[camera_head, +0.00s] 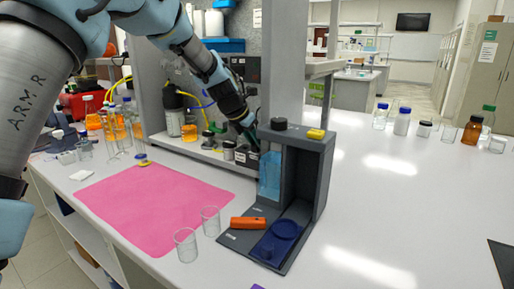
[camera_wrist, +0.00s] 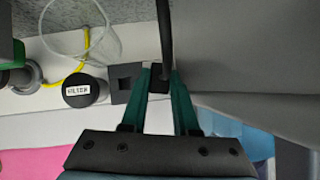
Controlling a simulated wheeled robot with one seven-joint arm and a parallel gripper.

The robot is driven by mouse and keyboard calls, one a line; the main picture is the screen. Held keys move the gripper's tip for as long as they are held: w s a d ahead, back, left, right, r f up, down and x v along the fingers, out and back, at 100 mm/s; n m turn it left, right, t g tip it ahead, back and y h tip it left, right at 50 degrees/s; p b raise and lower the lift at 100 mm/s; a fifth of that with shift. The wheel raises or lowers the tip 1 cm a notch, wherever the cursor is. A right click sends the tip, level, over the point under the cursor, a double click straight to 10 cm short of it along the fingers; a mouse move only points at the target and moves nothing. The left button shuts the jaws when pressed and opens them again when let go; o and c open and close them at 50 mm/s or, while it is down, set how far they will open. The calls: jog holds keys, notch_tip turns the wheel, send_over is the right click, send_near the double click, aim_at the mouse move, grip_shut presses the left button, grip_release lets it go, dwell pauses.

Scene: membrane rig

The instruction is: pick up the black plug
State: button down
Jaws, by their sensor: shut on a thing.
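The black plug (camera_wrist: 158,82) is a small dark block with a thick black cable running up from it in the wrist view. My gripper (camera_wrist: 159,76) has its two green fingers closed on either side of it, near the fingertips. In the head view, my gripper (camera_head: 251,138) is at the back of the bench, just left of the grey stand, and the plug cannot be made out there. A dark square block (camera_wrist: 124,80) with a square recess sits directly left of the fingers in the wrist view.
A round black cap labelled FILTER (camera_wrist: 86,90) and a yellow tube (camera_wrist: 65,72) lie left of the fingers. The grey stand (camera_head: 317,170) rises close on the right. Two glass beakers (camera_head: 186,245) stand beside the pink mat (camera_head: 150,205). The bench's right side has free room.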

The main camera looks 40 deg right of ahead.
aim_at(254, 145)
jog(key=shift+r, duration=0.1)
jog(key=shift+r, duration=0.3)
jog(key=r, duration=0.1)
jog(key=r+b, duration=0.1)
jog(key=shift+a+r, duration=0.3)
jog(key=s+a+b, duration=0.1)
jog(key=a+b, duration=0.4)
jog(key=a, duration=1.2)
jog(key=shift+a, duration=0.2)
